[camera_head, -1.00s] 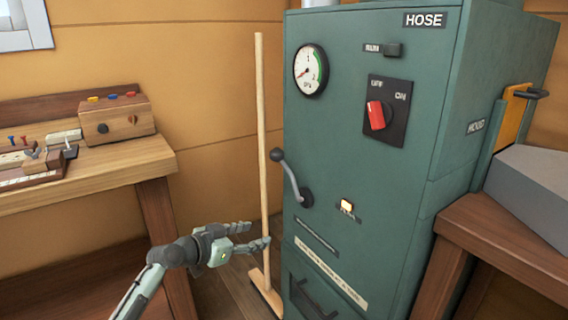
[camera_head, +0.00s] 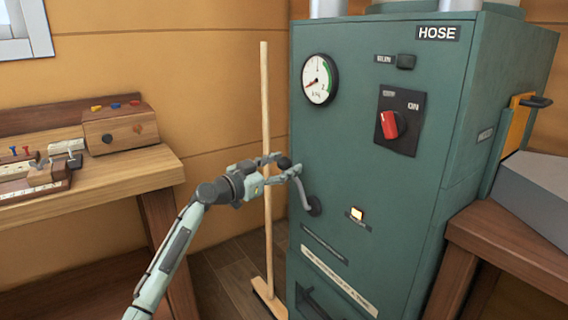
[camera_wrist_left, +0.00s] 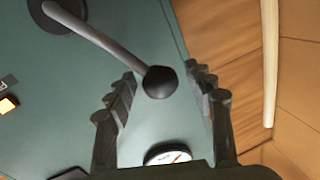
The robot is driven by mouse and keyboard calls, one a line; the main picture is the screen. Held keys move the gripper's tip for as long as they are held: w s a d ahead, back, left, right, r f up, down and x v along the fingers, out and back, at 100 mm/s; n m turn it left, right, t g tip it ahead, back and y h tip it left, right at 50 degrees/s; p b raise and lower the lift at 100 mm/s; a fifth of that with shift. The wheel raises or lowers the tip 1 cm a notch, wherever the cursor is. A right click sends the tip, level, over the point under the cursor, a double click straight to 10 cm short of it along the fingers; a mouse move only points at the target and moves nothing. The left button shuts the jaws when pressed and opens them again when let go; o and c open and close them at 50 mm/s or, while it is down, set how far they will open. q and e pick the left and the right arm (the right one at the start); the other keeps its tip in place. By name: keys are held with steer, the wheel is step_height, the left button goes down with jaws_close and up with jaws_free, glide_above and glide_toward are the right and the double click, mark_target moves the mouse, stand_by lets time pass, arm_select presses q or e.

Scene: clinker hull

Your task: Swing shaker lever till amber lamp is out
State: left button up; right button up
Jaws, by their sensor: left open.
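The shaker lever (camera_head: 304,193) is a grey crank on the front of the green cabinet (camera_head: 345,140), with a black ball knob (camera_head: 284,162) at its upper left end. My left gripper (camera_head: 285,166) is open, with its fingers around the knob's place in the head view. In the left wrist view the knob (camera_wrist_left: 159,82) lies between the two spread fingertips, and I see no clear contact. The amber lamp (camera_head: 357,214) glows to the right of the lever's pivot; it also shows lit in the left wrist view (camera_wrist_left: 8,104). My right gripper is out of view.
A broom (camera_head: 266,130) stands upright just left of the cabinet, behind my left gripper. A gauge (camera_head: 319,79) and a red switch (camera_head: 390,124) sit higher on the cabinet. A wooden bench (camera_head: 110,178) is at left, another table (camera_head: 490,235) at right.

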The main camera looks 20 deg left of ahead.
arm_select(q)
steer(key=shift+w+d, duration=0.1)
steer(key=shift+w, duration=0.05)
steer(key=shift+c, duration=0.3)
jaws_close()
